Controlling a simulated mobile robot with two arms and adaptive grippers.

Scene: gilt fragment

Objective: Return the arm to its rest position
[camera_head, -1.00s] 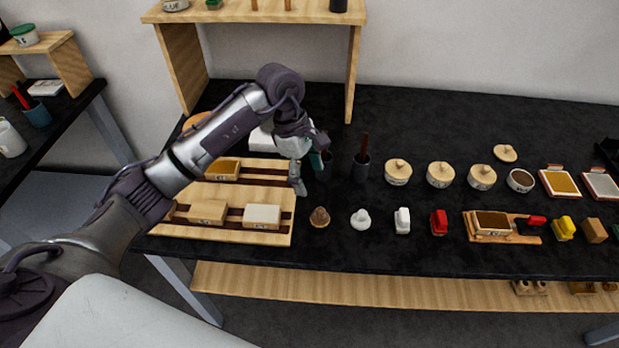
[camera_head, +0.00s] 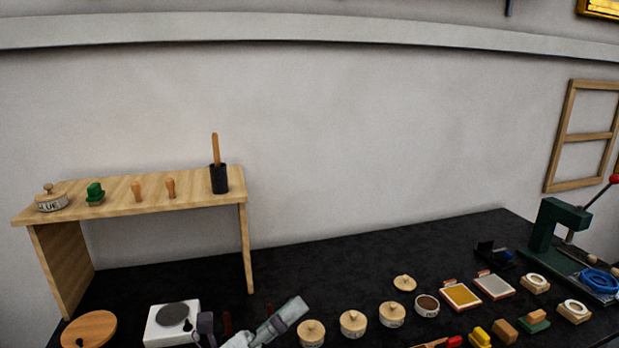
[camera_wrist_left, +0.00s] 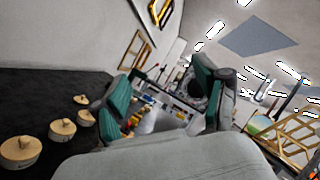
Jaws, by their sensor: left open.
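My left gripper (camera_head: 274,324) shows at the bottom edge of the head view, partly cut off by the frame, over the near part of the black bench. In the left wrist view my left gripper (camera_wrist_left: 160,88) has its two teal-padded fingers spread apart with nothing held between them. It points away across the room, with the bench top on the left of that view. The rest of my left arm is mostly below the head view. My right gripper is not in view.
Lidded pots (camera_head: 353,322) stand in a row on the black bench (camera_head: 400,245) near my gripper. A white hot plate (camera_head: 172,322) and a wooden shelf (camera_head: 120,198) are on the left. A green press (camera_head: 548,235) stands at the right.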

